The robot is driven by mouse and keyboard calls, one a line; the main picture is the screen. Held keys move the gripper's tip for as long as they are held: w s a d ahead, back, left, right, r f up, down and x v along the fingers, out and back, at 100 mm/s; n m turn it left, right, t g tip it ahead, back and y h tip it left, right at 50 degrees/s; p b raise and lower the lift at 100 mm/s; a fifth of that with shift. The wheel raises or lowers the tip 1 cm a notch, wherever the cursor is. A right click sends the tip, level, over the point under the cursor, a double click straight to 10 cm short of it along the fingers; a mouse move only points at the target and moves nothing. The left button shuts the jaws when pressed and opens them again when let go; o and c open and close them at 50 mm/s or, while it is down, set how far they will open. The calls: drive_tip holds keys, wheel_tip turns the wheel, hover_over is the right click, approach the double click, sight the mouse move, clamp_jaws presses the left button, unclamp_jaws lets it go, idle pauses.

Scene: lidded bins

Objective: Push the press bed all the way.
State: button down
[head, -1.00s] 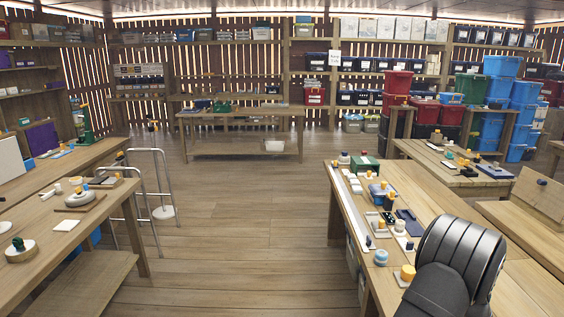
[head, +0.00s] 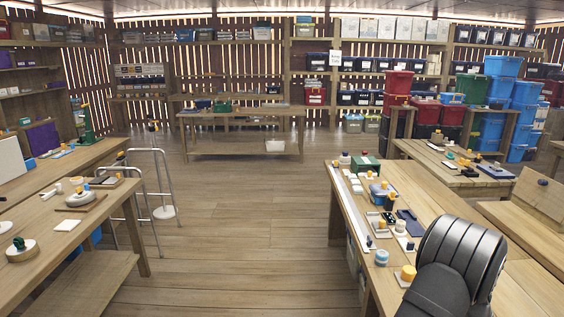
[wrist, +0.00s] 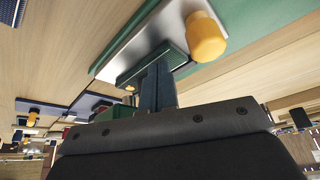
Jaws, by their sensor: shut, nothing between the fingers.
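In the wrist view, my gripper (wrist: 158,72) has its two dark fingers together, with nothing between them. The fingertips are at a dark green block (wrist: 150,62) on a silver plate (wrist: 158,35). They look close to or against the block; I cannot tell if they touch. A yellow knob (wrist: 206,37) stands at the plate's right end, and a green base (wrist: 118,58) shows along its edge. This appears to be the press, with the plate or block as its bed; I cannot tell how far it is pushed. In the head view, my arm hides this spot.
On the right bench in the head view stand a green box (head: 364,164), a blue round piece (head: 381,257) and a yellow-knobbed piece (head: 408,272). The wrist view shows a dark plate (wrist: 92,103) with small parts to the left. Bare wood (head: 440,200) lies on the bench's right.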

idle(0.4)
drive_tip(key=shift+w, duration=0.55)
drive_tip(key=shift+w, duration=0.25)
